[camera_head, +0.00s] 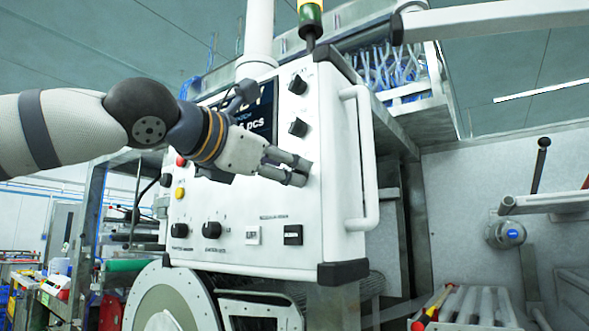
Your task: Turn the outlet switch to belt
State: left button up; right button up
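A white control panel (235,245) fills the middle of the view. Two black rotary knobs sit one above the other near its right edge: an upper knob (298,85) and a lower knob (298,128). Two more black knobs, one at left (180,230) and one beside it (211,230), are low on the panel. The labels are too small to read, so I cannot tell which is the outlet switch. My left gripper (303,172) is at the panel face just below the lower right knob, its two fingers close together. Whether anything is between the fingertips is hidden. My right gripper is out of view.
A dark display (265,120) is partly covered by my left arm. Red (181,161) and yellow (179,193) buttons are at the panel's left. A white handle (366,160) projects along the right side. A signal light (310,15) stands above.

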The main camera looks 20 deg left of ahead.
pick_arm(q)
jog(key=shift+x, duration=1.4)
jog(key=shift+r, duration=0.1)
grip_shut()
jog(key=shift+a+n, duration=0.1)
jog(key=shift+n, duration=0.3)
jog(key=n, duration=1.1)
jog(key=shift+w+a, duration=0.15)
jog(key=shift+a, duration=0.25)
grip_release()
